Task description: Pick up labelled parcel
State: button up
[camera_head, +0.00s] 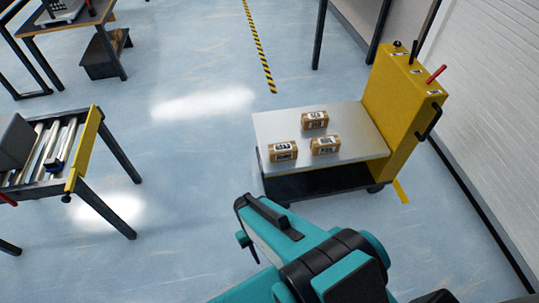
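Three brown parcels with white-and-black labels rest on the light top of a cart (358,118). One parcel (314,120) is at the back, one parcel (283,151) at the front left, and one parcel (325,145) at the front right. They stand apart from one another. My teal and black arm reaches in from the bottom, in front of the cart in the picture. A small part of my gripper (246,243) seems to show below the arm's left end. Its fingers cannot be made out, and no parcel is seen at it.
The cart has a yellow upright panel (398,105) at its right and a dark lower shelf (318,184). A roller conveyor (87,150) with a grey box (14,142) stands at the left. A table (62,27) is at the upper left. Open floor lies between conveyor and cart.

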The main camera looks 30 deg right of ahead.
aim_at(285, 150)
jog(key=z, duration=0.35)
jog(key=k, duration=0.15)
jog(key=u, duration=2.35)
jog(key=k, duration=0.65)
jog(key=z, duration=0.25)
jog(key=i, duration=1.2)
jog(key=z, duration=0.2)
